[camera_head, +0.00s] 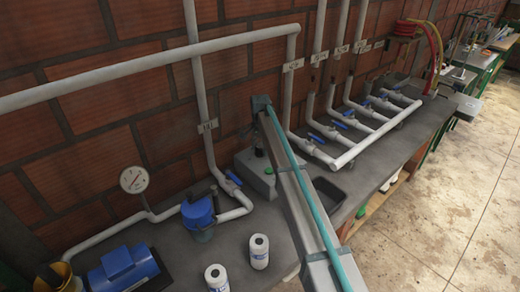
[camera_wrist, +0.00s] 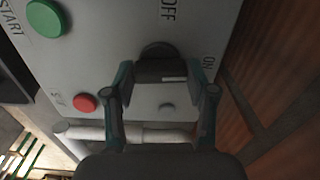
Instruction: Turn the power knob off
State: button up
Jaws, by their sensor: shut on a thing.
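The power knob (camera_wrist: 158,68) is black and sits on a light grey control box (camera_wrist: 115,40), between my fingertips. My gripper (camera_wrist: 160,82) is shut on the knob, one finger on each side. A short white mark shows on the knob's right part, on the side of the "ON" label; the "OFF" label is above it in the wrist view. In the head view the control box (camera_head: 249,178) stands on the bench against the brick wall, and my arm hides part of it. The knob cannot be made out there.
A green START button (camera_wrist: 46,18) and a red stop button (camera_wrist: 84,103) are on the same panel. White pipes with blue valves (camera_head: 342,125) run to the right. A blue pump (camera_head: 124,268) and two white bottles (camera_head: 259,251) stand nearer.

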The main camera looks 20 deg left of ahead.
aim_at(260, 149)
jog(key=n+b, duration=0.2)
jog(key=n, duration=0.2)
jog(key=shift+f, duration=0.15)
jog(key=n+b, duration=0.1)
jog(key=n, duration=0.3)
jog(key=shift+n+b, duration=0.3)
jog(key=n+b, duration=0.1)
jog(key=n, duration=0.3)
jog(key=shift+n+b, duration=0.45)
jog(key=shift+n, duration=1.65)
jog(key=o, duration=1.2)
jog(key=shift+c, duration=0.2)
jog(key=shift+r, duration=0.25)
notch_tip(260, 149, up, 12)
jog(key=shift+f, duration=0.15)
